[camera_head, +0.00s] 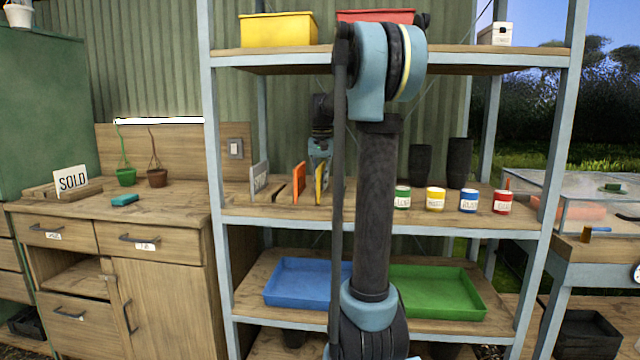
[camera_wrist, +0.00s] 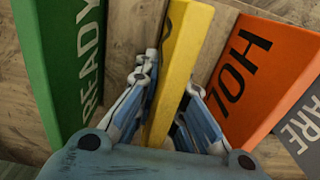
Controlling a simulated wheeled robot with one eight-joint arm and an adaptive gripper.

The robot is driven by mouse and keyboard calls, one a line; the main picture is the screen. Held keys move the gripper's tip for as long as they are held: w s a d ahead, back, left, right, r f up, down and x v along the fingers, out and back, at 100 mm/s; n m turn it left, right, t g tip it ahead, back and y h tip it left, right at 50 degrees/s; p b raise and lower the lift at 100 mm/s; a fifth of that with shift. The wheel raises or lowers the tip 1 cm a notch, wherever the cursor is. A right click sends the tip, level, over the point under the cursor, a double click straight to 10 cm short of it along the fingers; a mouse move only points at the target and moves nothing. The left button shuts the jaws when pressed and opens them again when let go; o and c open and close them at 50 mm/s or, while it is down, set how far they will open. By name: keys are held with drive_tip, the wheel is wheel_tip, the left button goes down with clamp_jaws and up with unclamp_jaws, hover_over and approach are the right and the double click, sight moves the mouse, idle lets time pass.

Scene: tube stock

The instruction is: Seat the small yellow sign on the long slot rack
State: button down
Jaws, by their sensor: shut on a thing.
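My gripper (camera_wrist: 165,105) is shut on the yellow sign (camera_wrist: 177,75), with a finger on each side of it. In the head view the yellow sign (camera_head: 320,183) is upright over the middle shelf, partly behind my arm. An orange HOLD sign (camera_wrist: 262,75) is on the right of the yellow one in the wrist view, and a green READY sign (camera_wrist: 62,60) on the left. I cannot tell whether the yellow sign's lower edge touches a slot.
A grey sign (camera_head: 259,178) stands left of the orange one. Several small paint cans (camera_head: 435,199) and two dark pots (camera_head: 459,163) stand to the right on the shelf. A SOLD sign (camera_head: 71,181) stands in a wooden holder on the left counter.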

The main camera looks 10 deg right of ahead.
sight(321, 165)
drive_tip(key=shift+f, duration=0.15)
idle(0.3)
drive_tip(key=c, duration=1.6)
unclamp_jaws()
drive_tip(key=shift+w+r, duration=0.1)
drive_tip(key=shift+r, duration=3.6)
